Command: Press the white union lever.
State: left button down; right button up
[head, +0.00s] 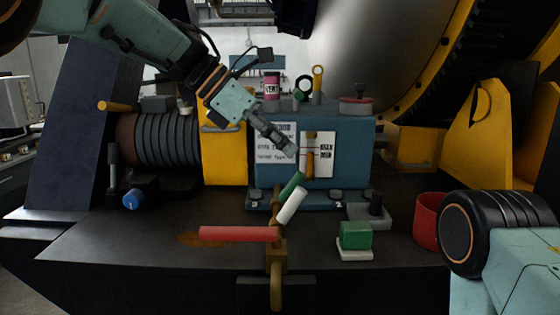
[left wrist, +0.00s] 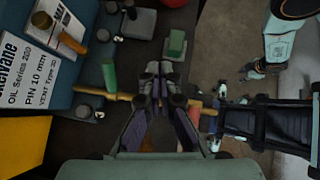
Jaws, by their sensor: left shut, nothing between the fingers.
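The white union lever (head: 291,206) tilts up to the right above the brass fitting (head: 275,256) at the front of the bench. A green lever (head: 292,186) stands just behind it, and a red lever (head: 238,233) lies level to its left. My left gripper (head: 290,150) is shut and empty, above and behind the levers, apart from the white one. In the left wrist view its closed fingers (left wrist: 160,70) hide part of the fitting; the green lever (left wrist: 108,76) shows at left, and I cannot make out the white lever surely. What seems my right gripper (left wrist: 257,71) is small there.
A blue pump housing (head: 355,145) with labels stands behind the levers. A green block (head: 356,236) sits to their right, with a red cup (head: 427,220) beyond. My right arm fills the lower right. The front left of the bench is clear.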

pick_arm(q)
notch_tip(320, 180, up, 6)
jog(key=shift+s+r, duration=0.2)
jog(key=shift+s, duration=0.2)
jog(key=shift+d, duration=0.3)
jog(key=shift+f, duration=0.1)
